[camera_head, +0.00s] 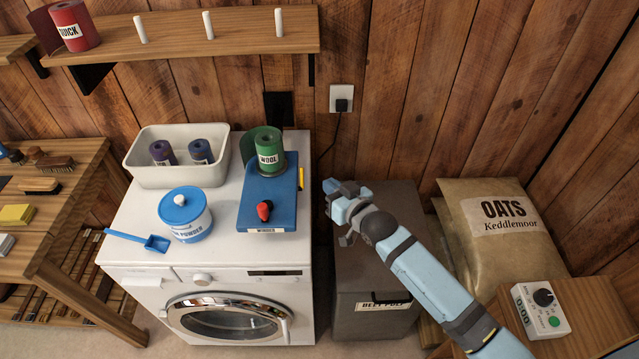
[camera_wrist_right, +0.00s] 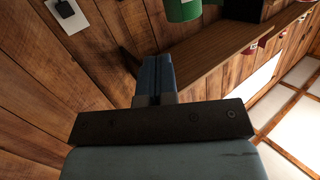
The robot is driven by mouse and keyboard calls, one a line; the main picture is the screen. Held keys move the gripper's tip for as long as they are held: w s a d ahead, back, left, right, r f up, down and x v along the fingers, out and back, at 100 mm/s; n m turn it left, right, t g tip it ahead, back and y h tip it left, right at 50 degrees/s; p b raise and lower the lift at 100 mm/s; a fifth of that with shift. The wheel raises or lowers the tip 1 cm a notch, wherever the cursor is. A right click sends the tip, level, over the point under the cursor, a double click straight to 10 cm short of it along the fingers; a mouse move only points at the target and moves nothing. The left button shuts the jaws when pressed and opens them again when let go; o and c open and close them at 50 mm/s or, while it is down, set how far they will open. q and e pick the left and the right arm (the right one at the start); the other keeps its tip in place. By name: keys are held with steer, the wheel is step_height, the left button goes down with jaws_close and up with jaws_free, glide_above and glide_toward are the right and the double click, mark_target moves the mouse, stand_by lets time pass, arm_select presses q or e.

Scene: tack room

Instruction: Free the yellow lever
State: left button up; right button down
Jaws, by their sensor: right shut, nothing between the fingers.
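A yellow lever (camera_head: 301,178) shows as a narrow strip at the right side of a blue device (camera_head: 270,205) on the white washing machine. A green roll labelled WOOL (camera_head: 266,152) stands on the device's back part, close to the lever. A red knob (camera_head: 264,210) sits near its front. My right gripper (camera_head: 330,187) is to the right of the lever, apart from it, over the grey bin. Its fingers also show in the right wrist view (camera_wrist_right: 155,76), shut and empty. The lever is not discernible in that view. My left gripper is not in view.
A cream tub (camera_head: 135,165) with two dark rolls, a blue-lidded powder tub (camera_head: 186,215) and a blue scoop (camera_head: 150,241) share the washing machine top (camera_head: 235,250). A grey bin (camera_head: 350,270) stands to its right. A wooden shelf (camera_head: 180,40) overhangs behind.

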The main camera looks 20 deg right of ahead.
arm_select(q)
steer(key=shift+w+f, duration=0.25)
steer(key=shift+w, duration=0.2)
arm_select(e)
steer(key=s, duration=0.1)
steer(key=s+r, duration=0.1)
steer(key=s+d, duration=0.1)
steer(key=shift+d+r, duration=0.1)
steer(key=shift+r, duration=0.15)
steer(key=shift+w, duration=0.1)
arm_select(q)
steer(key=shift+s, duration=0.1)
arm_select(e)
steer(key=s+f+g+h, duration=0.1)
steer(key=s+f+g, duration=0.1)
steer(key=s+f, duration=0.6)
steer(key=s+a+f+g, duration=0.1)
steer(key=s+f, duration=0.7)
steer(key=s, duration=0.8)
steer(key=shift+g+h, duration=0.4)
steer(key=shift+g, duration=0.4)
